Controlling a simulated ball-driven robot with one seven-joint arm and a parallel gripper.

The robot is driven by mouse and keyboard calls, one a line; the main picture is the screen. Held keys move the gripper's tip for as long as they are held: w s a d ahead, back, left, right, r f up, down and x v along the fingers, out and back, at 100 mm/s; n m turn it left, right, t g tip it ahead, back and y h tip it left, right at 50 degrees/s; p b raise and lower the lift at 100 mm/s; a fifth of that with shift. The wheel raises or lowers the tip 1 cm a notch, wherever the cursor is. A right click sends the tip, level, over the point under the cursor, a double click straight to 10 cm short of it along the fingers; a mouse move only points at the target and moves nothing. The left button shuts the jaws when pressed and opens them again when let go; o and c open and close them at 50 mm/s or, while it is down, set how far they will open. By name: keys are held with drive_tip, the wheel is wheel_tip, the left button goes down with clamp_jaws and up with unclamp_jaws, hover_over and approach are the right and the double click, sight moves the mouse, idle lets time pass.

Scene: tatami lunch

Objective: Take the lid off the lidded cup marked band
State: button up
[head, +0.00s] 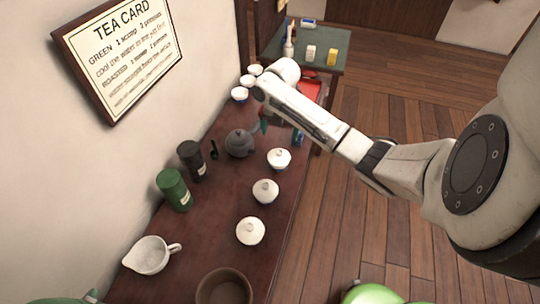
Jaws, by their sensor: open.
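Three white lidded cups stand in a row on the dark red table: a far one (279,159), a middle one (265,191) and a near one (250,231). Each has its lid on, with a small knob on top. Their markings are too small to read, so I cannot tell which one is marked band. My gripper (278,129) hangs beyond the far cup, partly hidden behind my white forearm. Only teal and blue bits low at its end show. It is open and apart from the cups.
A dark grey teapot (239,143), a black canister (192,159) and a green canister (174,189) stand left of the cups. A white pouring bowl (150,256) and a brown bowl (224,288) are nearer. Small white bowls (240,94) stand at the far end.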

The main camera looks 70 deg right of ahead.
hover_over(279, 151)
drive_tip(key=f, duration=0.4)
drive_tip(key=shift+w+d+f, duration=0.15)
drive_tip(key=shift+d+f, duration=0.15)
drive_tip(key=shift+d, duration=0.05)
drive_tip(key=shift+s+a+f+p, duration=0.15)
drive_tip(key=shift+f+p, duration=0.1)
drive_tip(key=shift+f, duration=0.65)
drive_tip(key=shift+a+f+p, duration=0.1)
drive_tip(key=shift+f+p, duration=0.1)
drive_tip(key=shift+f, duration=0.75)
drive_tip(key=shift+s+a+f+p, duration=0.15)
drive_tip(key=shift+f+p, duration=0.1)
drive_tip(key=shift+f, duration=0.65)
drive_tip(key=shift+c, duration=0.5)
drive_tip(key=shift+w, duration=0.1)
drive_tip(key=c, duration=1)
drive_tip(key=shift+r, duration=0.1)
